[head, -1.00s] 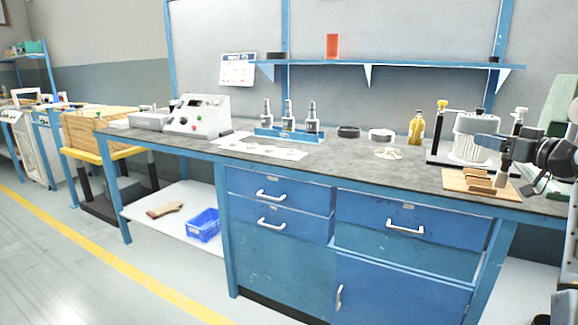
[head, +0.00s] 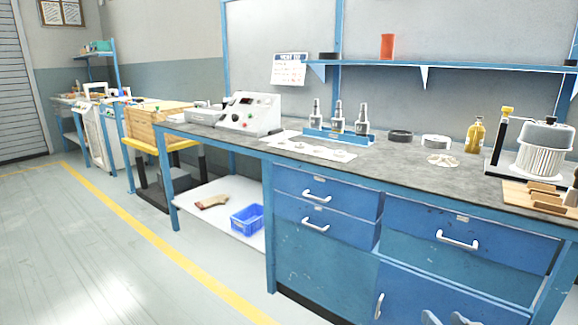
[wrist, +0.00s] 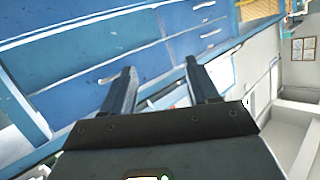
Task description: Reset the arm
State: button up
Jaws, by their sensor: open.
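My gripper (wrist: 158,72) is open in the wrist view, its two dark fingers apart with nothing between them. The wrist view is tilted and shows blue drawer fronts (wrist: 85,60) beyond the fingers. In the head view, two pale blue-grey tips at the bottom edge look like my gripper's fingers (head: 446,318), low in front of the blue cabinet (head: 325,262). The rest of my arm is mostly out of the head view.
The grey workbench (head: 385,180) holds a control box (head: 250,113), a blue rack with metal tools (head: 338,136), a yellow bottle (head: 474,135), a ribbed white unit (head: 541,155) and a wooden block (head: 540,197). A blue bin (head: 247,219) sits on the low shelf. Floor at left is clear.

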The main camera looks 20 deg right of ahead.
jog(key=s+a+f+n, duration=0.2)
jog(key=s+a, duration=0.8)
jog(key=a, duration=0.3)
jog(key=s+a+r+n+y, duration=0.25)
jog(key=s+a+r, duration=0.25)
jog(key=s+a, duration=0.55)
jog(key=s+a+r+n+t+y, duration=0.1)
jog(key=s+r+n+y, duration=0.15)
jog(key=s+r, duration=0.45)
notch_tip(320, 180, up, 14)
jog(key=p, duration=1.5)
jog(key=shift+s+m+p, duration=0.15)
jog(key=shift+m+p, duration=0.2)
jog(key=shift+m, duration=0.05)
jog(key=shift+a+f, duration=0.1)
